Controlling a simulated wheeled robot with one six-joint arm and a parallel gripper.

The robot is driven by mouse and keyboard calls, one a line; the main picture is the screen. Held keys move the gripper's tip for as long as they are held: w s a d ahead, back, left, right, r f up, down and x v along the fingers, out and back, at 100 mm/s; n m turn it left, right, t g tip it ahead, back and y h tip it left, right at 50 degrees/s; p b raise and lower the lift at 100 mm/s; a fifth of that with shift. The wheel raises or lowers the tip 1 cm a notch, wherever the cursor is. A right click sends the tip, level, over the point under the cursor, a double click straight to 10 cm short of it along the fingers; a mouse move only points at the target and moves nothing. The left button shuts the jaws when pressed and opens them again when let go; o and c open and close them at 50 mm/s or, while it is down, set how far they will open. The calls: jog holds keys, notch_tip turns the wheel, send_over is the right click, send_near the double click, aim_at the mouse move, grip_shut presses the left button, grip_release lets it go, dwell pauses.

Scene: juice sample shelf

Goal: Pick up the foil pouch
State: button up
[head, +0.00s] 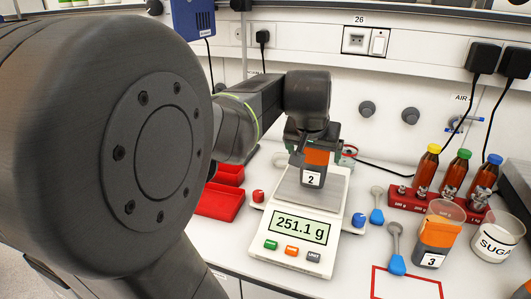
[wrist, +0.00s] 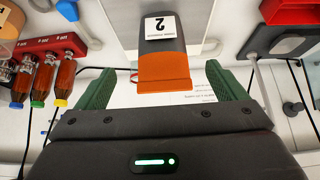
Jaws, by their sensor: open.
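The foil pouch (head: 317,157), grey with an orange end and a label "2", stands on the pan of the digital scale (head: 322,263), whose display reads 251.1 g. In the wrist view the pouch (wrist: 164,73) lies between the two green fingers, its orange end toward the palm. My gripper (head: 319,150) is open around the upper part of the pouch. The wrist view shows my gripper (wrist: 161,78) with a gap on each side of the pouch. A second grey and orange item labelled "3" (head: 431,258) stands on the bench at the right.
A sugar cup (head: 494,243) is near the right edge. Blue-ended scoops (head: 395,264) lie right of the scale. Red trays (head: 218,203) are on the left.

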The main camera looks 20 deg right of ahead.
aim_at(314, 164)
jog(key=x, duration=0.9)
jog(key=shift+w+f, duration=0.15)
jog(key=shift+w, duration=0.05)
jog(key=c, duration=1.3)
